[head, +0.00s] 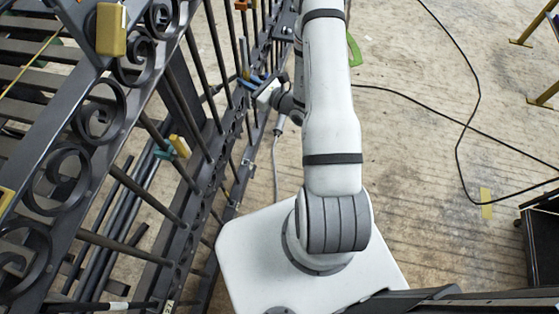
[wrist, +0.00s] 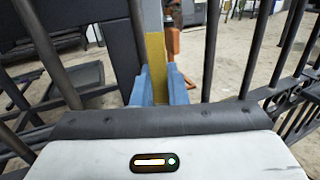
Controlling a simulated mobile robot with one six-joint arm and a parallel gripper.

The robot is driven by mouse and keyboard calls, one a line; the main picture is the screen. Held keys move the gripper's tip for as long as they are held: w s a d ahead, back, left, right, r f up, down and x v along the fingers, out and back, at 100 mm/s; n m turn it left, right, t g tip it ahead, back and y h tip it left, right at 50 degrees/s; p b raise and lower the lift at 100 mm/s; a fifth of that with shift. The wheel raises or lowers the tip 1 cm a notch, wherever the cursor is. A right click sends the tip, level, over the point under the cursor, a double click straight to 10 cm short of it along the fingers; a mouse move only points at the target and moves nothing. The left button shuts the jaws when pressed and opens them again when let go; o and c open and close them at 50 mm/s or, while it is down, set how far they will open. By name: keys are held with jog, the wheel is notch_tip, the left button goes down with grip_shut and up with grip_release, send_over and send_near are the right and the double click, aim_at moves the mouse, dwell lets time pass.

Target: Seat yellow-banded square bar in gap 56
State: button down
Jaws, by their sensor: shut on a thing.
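My gripper (wrist: 159,88) has blue fingers and is shut on the yellow-banded square bar (wrist: 155,55) at its yellow band. In the wrist view the bar stands roughly upright between the fingers, among dark bars of the gate. My fingers hide its lower part, so I cannot tell whether its end is in a gap. In the head view my gripper (head: 254,79) is small, beside the dark scroll gate (head: 188,215), and the held bar is hard to pick out there. Gap 56 cannot be identified; one small rail label (head: 168,306) seems to read 37.
A yellow block (head: 111,30) sits on the near scrolled rail. A yellow-and-green clamp (head: 180,146) is on the gate lower down. Several loose dark bars (head: 112,225) lie behind the gate bars. A black cable (head: 468,120) crosses the open floor to the right.

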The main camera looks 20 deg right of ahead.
jog(key=s+d+f+n+g+y+b, duration=0.1)
jog(key=s+d+f+y+b, duration=0.15)
jog(key=f+b, duration=1)
jog(key=s+d+f+n+g+y+b, duration=0.1)
jog(key=d+f+n+g+b, duration=0.15)
jog(key=f+b, duration=1.05)
jog(key=s+d+f+n+g+y+b, duration=0.1)
jog(key=s+d+f+y+b, duration=0.3)
jog(key=f, duration=1.6)
jog(key=w+a+h, duration=0.2)
jog(key=w+a, duration=0.9)
jog(key=a, duration=0.3)
jog(key=shift+w+f+b, duration=0.2)
jog(key=shift+w+b, duration=0.1)
jog(key=shift+b, duration=0.15)
jog(key=shift+t, duration=0.25)
jog(key=shift+f, duration=1.05)
jog(key=shift+w+a+f+h, duration=0.1)
jog(key=shift+w+a+h, duration=0.3)
jog(key=shift+a, duration=0.2)
